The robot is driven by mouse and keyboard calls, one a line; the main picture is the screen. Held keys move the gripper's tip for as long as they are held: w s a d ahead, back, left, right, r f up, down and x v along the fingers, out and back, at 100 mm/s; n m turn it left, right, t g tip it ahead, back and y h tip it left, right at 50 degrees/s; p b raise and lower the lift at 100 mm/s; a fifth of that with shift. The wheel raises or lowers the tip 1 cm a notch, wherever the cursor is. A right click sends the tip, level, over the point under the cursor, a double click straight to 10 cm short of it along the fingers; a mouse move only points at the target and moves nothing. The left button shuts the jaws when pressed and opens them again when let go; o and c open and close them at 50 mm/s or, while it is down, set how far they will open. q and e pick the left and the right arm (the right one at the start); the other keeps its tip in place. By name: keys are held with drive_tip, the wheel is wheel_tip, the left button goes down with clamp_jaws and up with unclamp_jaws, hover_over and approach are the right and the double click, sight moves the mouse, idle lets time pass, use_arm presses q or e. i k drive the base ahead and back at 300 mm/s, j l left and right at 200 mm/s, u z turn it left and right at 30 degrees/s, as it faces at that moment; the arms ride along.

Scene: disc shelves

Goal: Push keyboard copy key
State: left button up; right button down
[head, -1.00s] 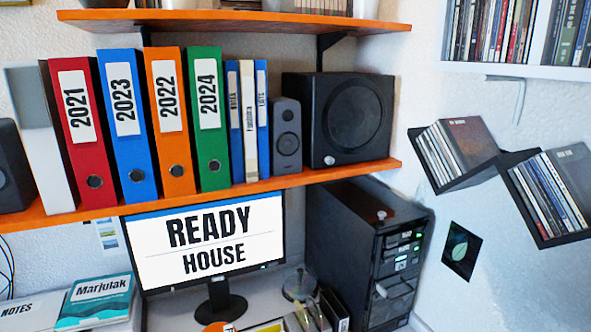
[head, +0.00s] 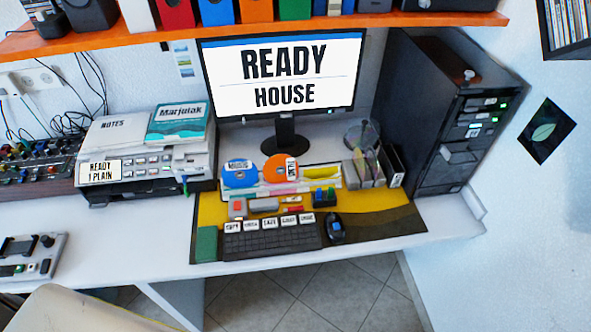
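A dark keyboard (head: 272,243) lies on the yellow and dark desk mat (head: 385,226), below the monitor. A row of several white labelled keys runs along its back edge. The leftmost key (head: 232,226) seems to read COPY, though the lettering is small and blurred. The monitor (head: 284,80) reads READY and HOUSE. Neither of my grippers is in view.
A mouse (head: 335,229) is right of the keyboard and a green block (head: 207,243) left. Discs and small stationery lie behind it. A printer (head: 145,160) stands left, a black computer tower (head: 450,120) right.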

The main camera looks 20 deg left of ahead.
sight(235, 227)
drive_tip(key=u, duration=1.05)
